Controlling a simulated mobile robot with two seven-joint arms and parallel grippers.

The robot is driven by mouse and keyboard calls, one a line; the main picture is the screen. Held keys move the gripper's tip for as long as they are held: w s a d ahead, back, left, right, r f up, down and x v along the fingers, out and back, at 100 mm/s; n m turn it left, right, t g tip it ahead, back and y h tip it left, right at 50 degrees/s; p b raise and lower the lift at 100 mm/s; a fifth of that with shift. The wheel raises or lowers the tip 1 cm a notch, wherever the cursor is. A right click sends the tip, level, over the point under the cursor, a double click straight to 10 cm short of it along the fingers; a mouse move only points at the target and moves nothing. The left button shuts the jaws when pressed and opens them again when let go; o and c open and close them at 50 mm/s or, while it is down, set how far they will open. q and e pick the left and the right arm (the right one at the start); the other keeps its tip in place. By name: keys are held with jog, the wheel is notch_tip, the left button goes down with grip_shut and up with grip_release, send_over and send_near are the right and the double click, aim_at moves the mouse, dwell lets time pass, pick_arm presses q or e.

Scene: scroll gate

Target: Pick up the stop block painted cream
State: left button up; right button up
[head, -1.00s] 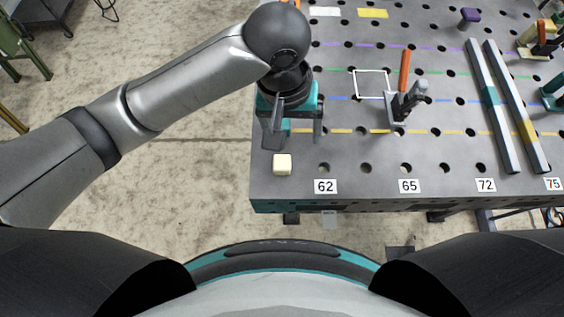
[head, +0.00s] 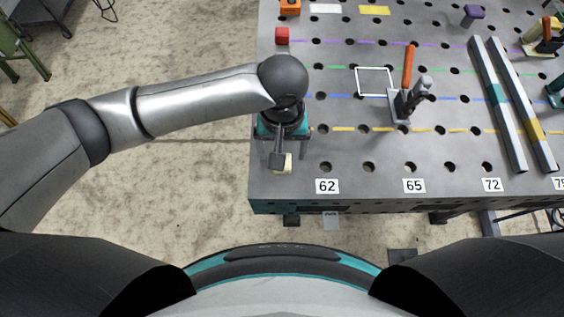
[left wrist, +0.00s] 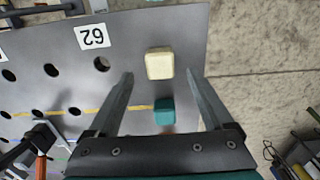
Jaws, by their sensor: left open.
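The cream stop block (head: 288,164) sits on the metal table near its front left corner. In the head view it is partly hidden by my left gripper (head: 281,153). In the left wrist view the cream block (left wrist: 159,64) shows whole, just beyond and between the fingertips of my left gripper (left wrist: 162,76). That gripper is open and empty, with a finger to either side. A teal block (left wrist: 165,111) lies between the fingers, nearer the palm; my arm hides it in the head view. My right gripper is not in view.
A toggle clamp with an orange handle (head: 408,68) stands right of the gripper, beside a white square outline (head: 374,68). A red block (head: 282,36) is farther back. Two long bars (head: 497,104) lie at the right. The table's left and front edges are close to the cream block.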

aim_at(287, 168)
pick_arm(q)
notch_tip(287, 168, down, 5)
jog(key=shift+s+r+b, duration=0.1)
jog(key=shift+r+b, duration=0.05)
jog(key=shift+b, duration=0.4)
grip_shut()
jog(key=shift+r, duration=0.1)
